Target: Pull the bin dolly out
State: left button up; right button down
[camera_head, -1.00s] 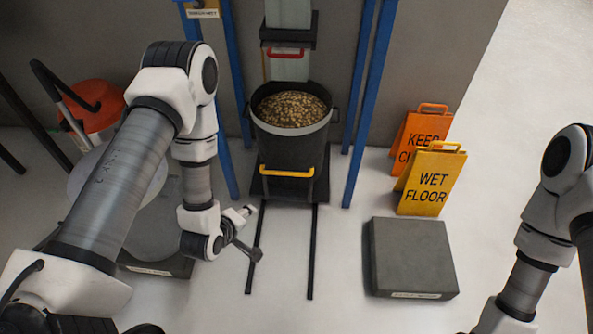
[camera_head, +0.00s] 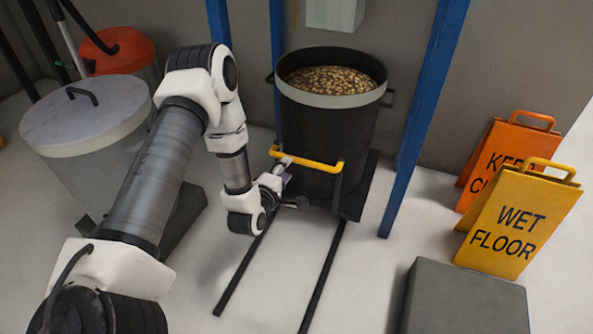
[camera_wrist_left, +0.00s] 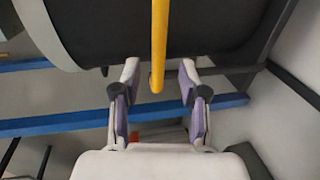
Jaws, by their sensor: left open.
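The bin dolly (camera_head: 353,203) is a dark low platform on two floor rails, carrying a black bin (camera_head: 325,130) full of brown granular material. Its yellow handle bar (camera_head: 318,163) is at the front of the bin. My left gripper (camera_head: 287,180) is at the left part of this bar, with its jaws open. In the left wrist view the yellow bar (camera_wrist_left: 159,45) runs between the two spread fingers (camera_wrist_left: 159,72), with a gap on each side. My right gripper is out of view.
Blue posts (camera_head: 418,125) stand on both sides of the bin. A lidded drum (camera_head: 95,150) is at left. Orange and yellow floor signs (camera_head: 515,220) and a grey block (camera_head: 465,305) are at right. The floor around the rails (camera_head: 322,275) is clear in front.

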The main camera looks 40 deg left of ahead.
aim_at(293, 157)
pick_arm(q)
jog(key=b+x, duration=0.2)
jog(key=x, duration=0.4)
jog(key=shift+f+b, duration=0.1)
jog(key=shift+b, duration=0.25)
jog(key=shift+w+a, duration=0.1)
jog(key=shift+w, duration=0.25)
jog(key=c, duration=0.8)
grip_shut()
jog(key=shift+s, duration=0.1)
